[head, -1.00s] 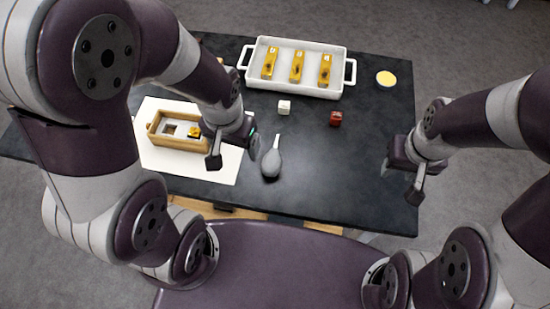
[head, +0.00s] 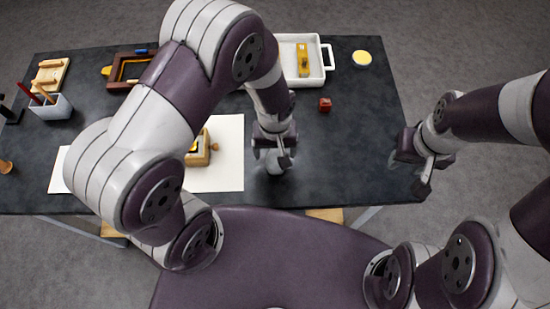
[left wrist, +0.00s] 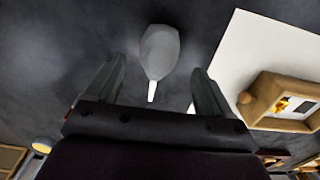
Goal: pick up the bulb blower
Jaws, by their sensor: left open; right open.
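The bulb blower (left wrist: 160,52) is grey with a rounded body and a pale narrow nozzle. In the left wrist view it lies on the dark table ahead of my left gripper, lined up between the two fingers, with its nozzle pointing toward the palm. My left gripper (head: 274,166) is open, low over the table just right of the white sheet.
A wooden box (left wrist: 290,122) sits on the white sheet (head: 228,178) beside my left gripper. The table's right part (head: 365,150) is clear.

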